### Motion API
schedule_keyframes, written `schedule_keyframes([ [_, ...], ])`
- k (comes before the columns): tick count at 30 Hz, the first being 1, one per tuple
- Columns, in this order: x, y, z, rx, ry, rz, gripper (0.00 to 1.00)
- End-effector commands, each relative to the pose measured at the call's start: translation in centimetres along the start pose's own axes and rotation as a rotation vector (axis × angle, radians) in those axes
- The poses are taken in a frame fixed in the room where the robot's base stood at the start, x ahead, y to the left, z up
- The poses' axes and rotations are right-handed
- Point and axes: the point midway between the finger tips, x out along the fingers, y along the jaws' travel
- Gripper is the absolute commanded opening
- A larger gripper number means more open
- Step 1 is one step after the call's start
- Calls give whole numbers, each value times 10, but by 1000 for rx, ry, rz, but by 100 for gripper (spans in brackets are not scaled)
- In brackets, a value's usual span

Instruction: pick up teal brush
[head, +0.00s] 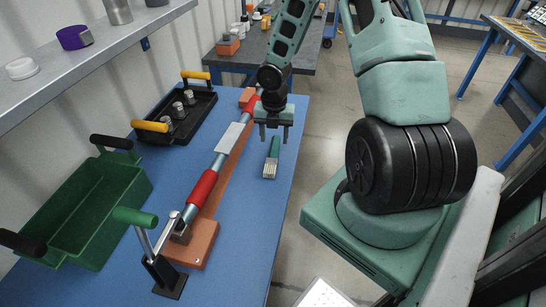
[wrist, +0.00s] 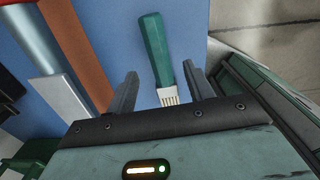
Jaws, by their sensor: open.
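The teal brush (head: 272,155) lies on the blue table near its right edge, with its pale bristles toward the front of the table. My gripper (head: 274,134) is above the handle end of the brush in the head view. In the wrist view the teal handle (wrist: 156,55) and the bristle end show between the two fingers of my open gripper (wrist: 161,82). The fingers stand apart on either side of it, with nothing held. I cannot tell the exact height of the fingertips above the table.
Left of the brush, a red-and-silver pipe (head: 202,187) lies along an orange-brown base on the blue table (head: 240,235). A green crate (head: 85,215) and a black tray (head: 200,110) stand further left. A lever clamp (head: 158,262) is at the front. The table's right side is clear.

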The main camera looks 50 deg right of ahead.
Motion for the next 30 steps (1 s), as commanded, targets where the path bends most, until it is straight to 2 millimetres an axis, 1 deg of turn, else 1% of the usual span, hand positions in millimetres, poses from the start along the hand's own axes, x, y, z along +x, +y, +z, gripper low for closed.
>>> schedule_keyframes([
  [1, 9, 0, 0, -2, 3, -3, 52],
  [3, 20, 0, 0, -1, 4, -2, 52],
  [7, 38, 0, 2, -2, 2, -2, 52],
  [11, 45, 0, 2, 0, 1, -1, 52],
  [17, 46, 0, 2, 1, 1, 0, 52],
  [18, 45, 0, 2, 1, 1, 0, 47],
  [20, 45, 0, 2, 1, 1, 0, 30],
  [21, 45, 0, 2, 1, 1, -1, 19],
  [23, 45, 0, 2, 1, 1, -1, 4],
  [30, 45, 0, 2, 1, 1, -1, 3],
])
